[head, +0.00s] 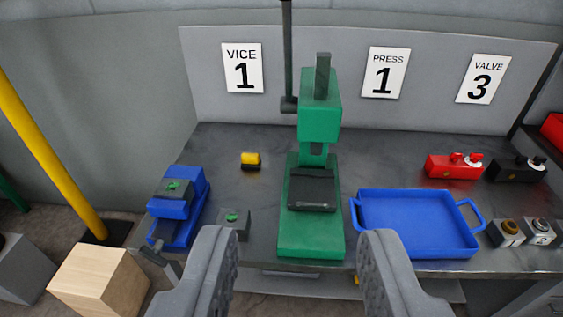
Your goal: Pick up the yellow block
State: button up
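A small yellow block (251,158) with a dark lower part sits on the dark grey bench top, left of the green press and behind the blue vice. My gripper (296,240) shows at the bottom of the head view with its two grey fingers wide apart. It is open and nothing shows between the fingers except the bench and press beyond. The block is farther away than the fingertips, and they do not touch it.
The green press (320,125) stands mid-bench. A blue vice (178,208) and small grey block (234,225) are left. A blue tray (415,222), red valve (454,166) and black valve (515,169) are right. A wooden box (98,280) and yellow pole (50,155) stand left.

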aim_at(249, 161)
jog(key=z, duration=0.05)
jog(key=i, duration=1)
